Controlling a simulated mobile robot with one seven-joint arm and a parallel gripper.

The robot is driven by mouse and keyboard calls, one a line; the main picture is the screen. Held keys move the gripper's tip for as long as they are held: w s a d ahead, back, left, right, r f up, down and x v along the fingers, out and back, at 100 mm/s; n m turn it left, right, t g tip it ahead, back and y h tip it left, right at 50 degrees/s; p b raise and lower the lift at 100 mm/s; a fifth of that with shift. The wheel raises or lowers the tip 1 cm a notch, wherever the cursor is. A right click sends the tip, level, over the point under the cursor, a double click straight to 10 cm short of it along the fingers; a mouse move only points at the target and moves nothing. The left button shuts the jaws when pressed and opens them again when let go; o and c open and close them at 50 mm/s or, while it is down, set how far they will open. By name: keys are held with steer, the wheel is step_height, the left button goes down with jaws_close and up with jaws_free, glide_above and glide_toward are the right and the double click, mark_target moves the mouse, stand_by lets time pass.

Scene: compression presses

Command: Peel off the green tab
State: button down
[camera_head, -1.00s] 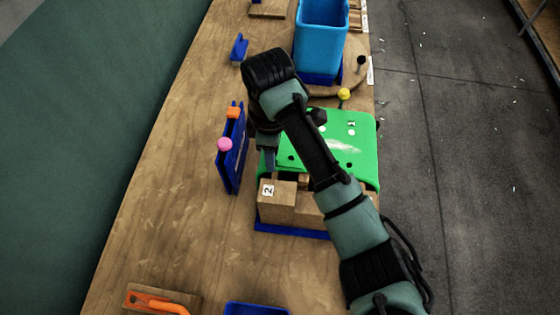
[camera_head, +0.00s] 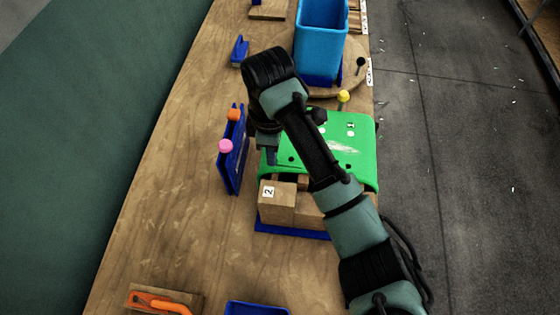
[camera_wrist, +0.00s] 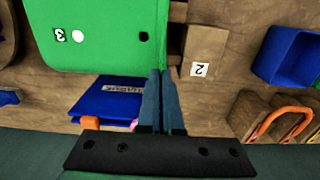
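The green tab (camera_head: 355,135) looks like a thin green sheet draped over wooden blocks on a blue base. In the wrist view its underlying lower right corner area (camera_wrist: 110,40) shows a white dot, a "3" and a black hole. My gripper (camera_wrist: 160,74) has its two fingers close together, with the tips at the sheet's lower right corner. Whether the sheet's edge lies between the tips is too small to tell. In the head view my gripper (camera_head: 269,155) is at the sheet's left edge, partly hidden by my arm, which also covers the middle of the sheet.
A wooden block marked "2" (camera_head: 278,203) sits at the sheet's near side. An upright blue panel (camera_head: 232,170) with pink and orange knobs stands close left. A tall blue bin (camera_head: 320,40) stands behind. An orange-handled clamp (camera_head: 158,302) lies near front.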

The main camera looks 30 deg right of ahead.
steer(key=shift+r+p, duration=2.15)
steer(key=shift+r, duration=0.45)
steer(key=shift+f, duration=0.1)
